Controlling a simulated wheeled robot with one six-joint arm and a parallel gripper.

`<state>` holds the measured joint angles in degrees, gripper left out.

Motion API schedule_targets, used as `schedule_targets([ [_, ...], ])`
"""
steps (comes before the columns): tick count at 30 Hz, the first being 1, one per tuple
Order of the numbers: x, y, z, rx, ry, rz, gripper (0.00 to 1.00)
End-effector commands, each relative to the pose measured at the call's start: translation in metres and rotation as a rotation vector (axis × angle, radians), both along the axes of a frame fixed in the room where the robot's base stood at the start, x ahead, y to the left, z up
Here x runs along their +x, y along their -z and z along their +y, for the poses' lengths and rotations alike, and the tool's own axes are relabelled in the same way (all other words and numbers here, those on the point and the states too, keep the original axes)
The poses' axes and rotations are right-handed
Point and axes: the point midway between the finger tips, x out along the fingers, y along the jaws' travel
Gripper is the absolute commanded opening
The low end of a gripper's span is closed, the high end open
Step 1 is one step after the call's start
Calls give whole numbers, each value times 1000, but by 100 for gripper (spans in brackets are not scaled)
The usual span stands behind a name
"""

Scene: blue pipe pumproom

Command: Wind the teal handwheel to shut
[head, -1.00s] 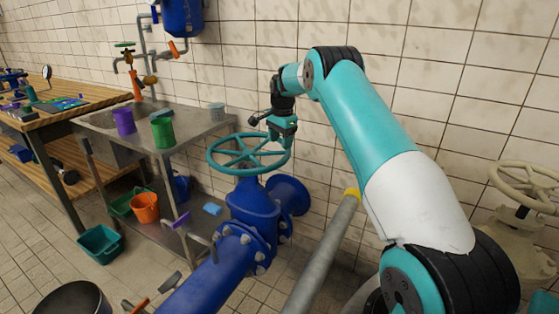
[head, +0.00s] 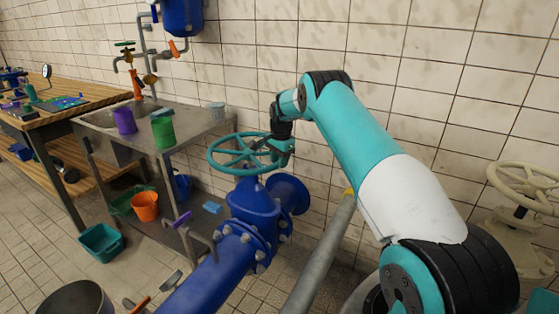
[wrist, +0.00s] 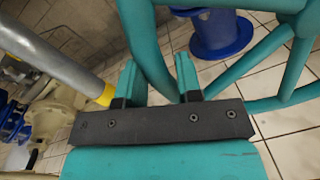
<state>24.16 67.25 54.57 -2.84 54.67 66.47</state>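The teal handwheel (head: 247,154) sits level on top of the blue valve (head: 255,203), in the middle of the head view. My gripper (head: 272,151) is at the wheel's right rim. In the wrist view the two teal fingers of my gripper (wrist: 157,68) stand apart, and the handwheel rim (wrist: 142,42) runs between them. A gap shows beside the rim, so the fingers do not look closed on it. Spokes (wrist: 262,54) lie to the right. My gripper hides part of the rim in the head view.
A steel sink table (head: 190,133) with a purple cup (head: 125,121) and a green cup (head: 163,132) stands left of the wheel. A grey pipe with a yellow end (head: 325,250) rises to the right. A cream handwheel (head: 525,190) is at far right. The tiled wall is close behind.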

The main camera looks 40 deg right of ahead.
Motion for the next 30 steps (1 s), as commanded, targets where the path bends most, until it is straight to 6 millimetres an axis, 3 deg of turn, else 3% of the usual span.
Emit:
schedule_targets([
  [2,-1,0,0,0,2,2,0],
  [12,-4,0,21,1,146,3,0],
  [21,-4,0,22,0,168,3,0],
  [22,-4,0,22,0,168,3,37],
  [24,-4,0,22,0,167,3,53],
  [30,-4,0,23,1,165,2,56],
])
